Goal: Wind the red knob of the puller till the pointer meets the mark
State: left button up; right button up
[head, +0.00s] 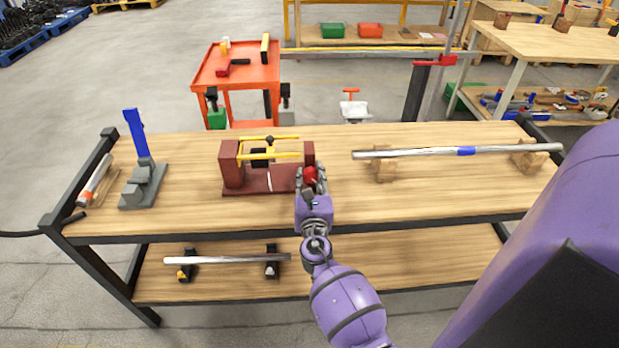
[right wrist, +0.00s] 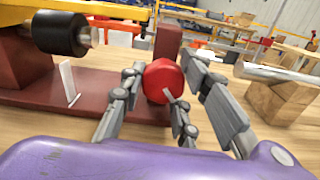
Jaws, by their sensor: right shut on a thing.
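The puller stands on the table with a dark red base (head: 240,190), two dark red end blocks and yellow bars (head: 275,155). A black part (head: 259,160) sits between the blocks; it shows as a black cylinder in the right wrist view (right wrist: 62,33). A white upright mark (right wrist: 67,82) stands on the base, also seen in the head view (head: 269,181). I cannot make out the pointer clearly. The red knob (right wrist: 163,81) is at the puller's right end. My right gripper (right wrist: 160,95) is shut on it, fingers around its sides. My left gripper is out of view.
A metal bar (head: 420,152) rests on wooden blocks (head: 383,170) to the right. A grey stand with a blue lever (head: 136,130) is at the left. The table front (head: 200,215) is clear. A red cart (head: 235,75) stands behind.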

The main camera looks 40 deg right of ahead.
jog(key=m, duration=0.1)
jog(key=m+b, duration=0.1)
jog(key=shift+w+a+m, duration=0.15)
jog(key=shift+a+m, duration=0.1)
jog(key=shift+m, duration=0.05)
jog(key=shift+r+m+b, duration=0.2)
jog(key=shift+m+b, duration=0.2)
jog(key=shift+m, duration=0.5)
jog(key=shift+r, duration=0.15)
jog(key=o, duration=1)
jog(key=shift+w+a, duration=0.1)
jog(key=shift+o, duration=0.2)
jog(key=shift+s+d, duration=0.2)
jog(key=shift+s+a+f, duration=0.2)
jog(key=shift+s+f, duration=0.05)
jog(key=shift+s, duration=0.2)
jog(key=v, duration=1.1)
